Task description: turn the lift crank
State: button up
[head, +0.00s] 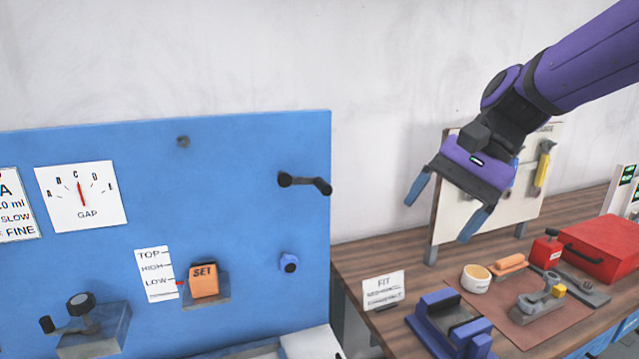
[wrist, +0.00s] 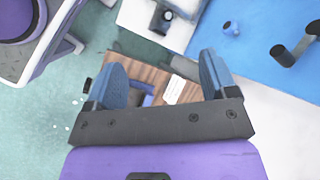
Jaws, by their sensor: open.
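A black crank (head: 304,184) with a short arm and a handle sticks out near the right edge of the blue panel (head: 230,145). It carries no label that I can read. In the wrist view the crank (wrist: 291,51) is at the upper right, beyond the fingers. My gripper (head: 437,219) is open and empty, to the right of the crank and apart from it, over the workbench side. Its two blue fingers also show in the wrist view (wrist: 161,68). A scale card (head: 156,272) reads TOP, HIGH, LOW; its red pointer is near LOW, beside an orange SET block (head: 203,280).
A blue knob (head: 289,262) is below the crank. Another black crank (head: 66,322) is at lower left. The wooden bench (head: 365,258) holds a tool board (head: 452,210), a blue fixture (head: 440,325) and a red box (head: 607,248). Space between gripper and crank looks clear.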

jog(key=w+a+m+g+y, duration=0.3)
jog(key=w+a+m+y, duration=0.15)
jog(key=w, duration=0.45)
jog(key=m+y, duration=0.4)
jog(key=y, duration=0.2)
send_near(302, 182)
jog(key=s+a, duration=0.4)
jog(key=a, duration=0.3)
jog(key=shift+s+a+g, duration=0.25)
jog(key=shift+a+g, duration=0.05)
jog(key=shift+a, duration=0.05)
jog(key=shift+n, duration=0.25)
jog(key=shift+c, duration=0.4)
jog(key=c, duration=1)
